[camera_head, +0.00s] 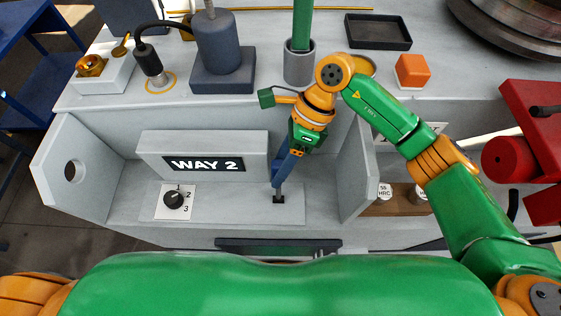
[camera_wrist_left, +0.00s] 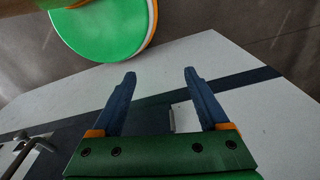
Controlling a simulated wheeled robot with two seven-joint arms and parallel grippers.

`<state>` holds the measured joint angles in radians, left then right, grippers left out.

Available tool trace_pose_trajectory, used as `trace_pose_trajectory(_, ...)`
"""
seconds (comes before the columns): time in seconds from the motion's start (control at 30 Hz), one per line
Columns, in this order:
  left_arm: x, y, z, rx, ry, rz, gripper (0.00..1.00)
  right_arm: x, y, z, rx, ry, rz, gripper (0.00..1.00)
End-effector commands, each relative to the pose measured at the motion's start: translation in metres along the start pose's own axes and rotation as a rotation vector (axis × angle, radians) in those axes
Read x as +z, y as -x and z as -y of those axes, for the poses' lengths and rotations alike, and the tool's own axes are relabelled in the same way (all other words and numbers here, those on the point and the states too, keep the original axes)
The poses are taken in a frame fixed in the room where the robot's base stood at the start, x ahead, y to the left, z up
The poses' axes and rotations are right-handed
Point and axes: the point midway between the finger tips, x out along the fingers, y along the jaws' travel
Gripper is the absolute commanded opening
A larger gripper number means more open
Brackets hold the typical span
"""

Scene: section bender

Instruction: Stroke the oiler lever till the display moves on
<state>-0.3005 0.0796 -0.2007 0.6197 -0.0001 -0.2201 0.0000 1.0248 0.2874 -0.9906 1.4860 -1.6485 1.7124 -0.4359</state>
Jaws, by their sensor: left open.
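A grey unit carries a display (camera_head: 204,164) reading "WAY 2". Below the display is a black rotary knob (camera_head: 173,199) on a white plate marked 1, 2, 3. To the right, a small dark slot (camera_head: 279,200) sits in the panel with a short dark stem at it, which seems to be the oiler lever. My right gripper (camera_head: 277,184) points down at this stem, its blue fingertips at or just above it. The fingers overlap from this angle, so I cannot tell whether they grip it. My left gripper (camera_wrist_left: 160,80) is open and empty in the left wrist view.
Side walls enclose the panel left and right. Behind stand a dark post on a block (camera_head: 222,70), a green bar in a grey cup (camera_head: 299,66), an orange block (camera_head: 412,71) and a black tray (camera_head: 378,32). Red machine parts (camera_head: 510,158) stand at right.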

Motion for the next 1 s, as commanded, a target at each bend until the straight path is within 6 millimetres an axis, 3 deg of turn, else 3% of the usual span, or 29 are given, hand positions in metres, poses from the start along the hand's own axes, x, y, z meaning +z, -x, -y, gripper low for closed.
trace_pose_trajectory(0.03, 0.0, -0.0001, 0.0003, 0.0, 0.0, 0.0, 0.78, 0.0, 0.0001, 0.0001, 0.0, 0.0, 0.0, 0.38)
trace_pose_trajectory(0.17, -0.0001, -0.0001, 0.0005, -0.001, 0.0, 0.0, 0.78, 0.0, 0.0002, 0.0002, 0.0, 0.0, 0.0, 0.03)
trace_pose_trajectory(0.2, -0.0002, -0.0001, 0.0005, -0.001, 0.0, 0.0, 0.78, 0.0, 0.0003, 0.0002, -0.001, 0.0, 0.0, 0.0)
trace_pose_trajectory(1.0, -0.0007, 0.0002, 0.0008, -0.001, 0.001, -0.001, 0.78, 0.0002, 0.0011, 0.0002, -0.002, 0.0, 0.0, 0.0)
